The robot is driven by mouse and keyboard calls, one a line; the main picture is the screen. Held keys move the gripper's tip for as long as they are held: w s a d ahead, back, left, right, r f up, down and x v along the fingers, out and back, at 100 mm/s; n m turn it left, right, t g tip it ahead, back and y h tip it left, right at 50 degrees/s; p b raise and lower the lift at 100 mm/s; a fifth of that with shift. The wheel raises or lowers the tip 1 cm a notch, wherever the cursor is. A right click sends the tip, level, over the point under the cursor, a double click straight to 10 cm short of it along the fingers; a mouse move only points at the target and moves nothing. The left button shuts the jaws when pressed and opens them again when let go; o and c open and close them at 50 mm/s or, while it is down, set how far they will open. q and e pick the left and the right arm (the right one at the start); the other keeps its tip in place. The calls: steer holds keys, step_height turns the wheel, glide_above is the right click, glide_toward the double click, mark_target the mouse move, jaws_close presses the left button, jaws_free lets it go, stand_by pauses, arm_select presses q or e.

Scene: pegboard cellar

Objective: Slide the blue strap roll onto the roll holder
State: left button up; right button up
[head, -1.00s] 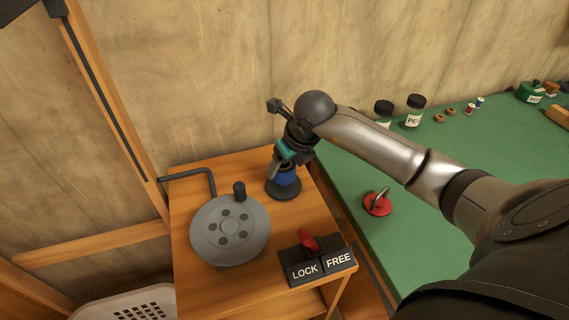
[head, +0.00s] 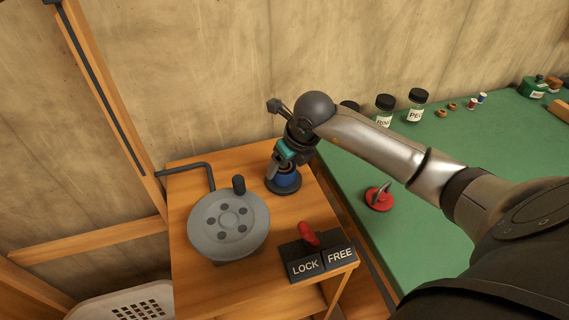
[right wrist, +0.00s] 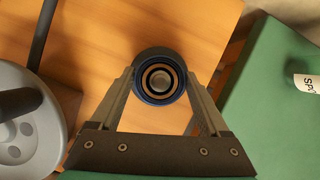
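The blue strap roll (head: 288,180) sits low on the roll holder, resting at its dark round base (head: 271,188). In the right wrist view the roll (right wrist: 161,95) shows end-on as a dark blue ring, with the holder's grey post (right wrist: 161,80) inside its bore. My right gripper (head: 280,172) is just above the roll, pointing down. In the right wrist view its fingers (right wrist: 160,78) stand open on either side of the roll, very close to it. My left gripper is not in view.
A grey crank disc (head: 228,222) with a black knob stands left of the holder. A LOCK/FREE switch (head: 318,262) with a red lever is in front. Right, the green bench (head: 440,160) carries a red-based object (head: 379,198) and several jars (head: 415,108). A wall stands behind.

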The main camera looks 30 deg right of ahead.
steer(key=shift+o, duration=1.4)
steer(key=p+v, duration=0.2)
steer(key=v, duration=1.3)
steer(key=shift+r+p, duration=0.2)
steer(key=shift+p, duration=0.15)
